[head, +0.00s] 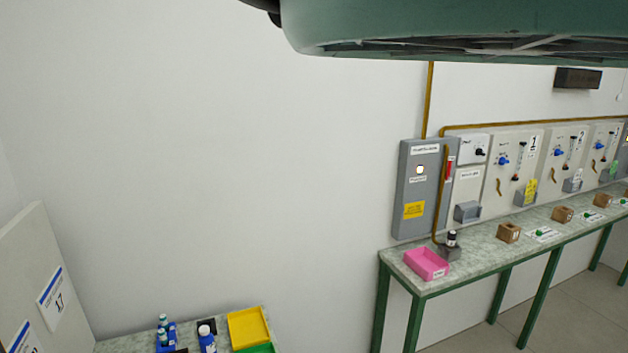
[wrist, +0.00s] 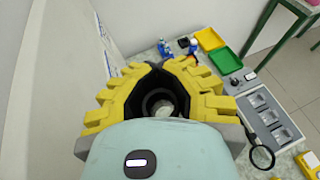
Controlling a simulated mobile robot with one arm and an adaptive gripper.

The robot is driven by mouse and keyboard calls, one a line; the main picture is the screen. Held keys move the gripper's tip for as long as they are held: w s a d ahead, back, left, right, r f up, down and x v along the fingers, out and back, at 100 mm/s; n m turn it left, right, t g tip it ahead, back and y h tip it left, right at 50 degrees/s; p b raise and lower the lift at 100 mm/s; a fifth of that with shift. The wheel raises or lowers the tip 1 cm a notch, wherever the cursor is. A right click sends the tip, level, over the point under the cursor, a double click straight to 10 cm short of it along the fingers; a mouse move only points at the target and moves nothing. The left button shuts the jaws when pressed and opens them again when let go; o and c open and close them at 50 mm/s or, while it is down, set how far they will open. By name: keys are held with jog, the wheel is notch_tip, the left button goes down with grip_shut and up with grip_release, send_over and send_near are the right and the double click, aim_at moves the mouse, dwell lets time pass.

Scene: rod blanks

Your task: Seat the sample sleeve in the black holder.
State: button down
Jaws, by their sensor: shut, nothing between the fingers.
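My gripper (wrist: 156,70) shows in the wrist view with its yellow, stepped fingers closed together and nothing held. A pale round shape is visible in the dark gap behind the fingertips; I cannot tell what it is. A small black block (head: 207,326), possibly the black holder, stands on the near table at the bottom of the head view, beside a blue-and-white bottle (head: 207,342). The gripper is apart from these things. I cannot pick out the sample sleeve with certainty in either view.
The near table also bears a yellow tray (head: 248,327), a green tray (head: 262,348) and a blue rack (head: 163,340) with small bottles. A grey panel box (wrist: 266,118) lies right of the gripper. A long bench (head: 480,258) with a pink tray (head: 426,264) runs along the wall.

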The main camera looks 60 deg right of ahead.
notch_tip(320, 180, up, 17)
jog(key=p, duration=1.7)
jog(key=shift+f, duration=0.2)
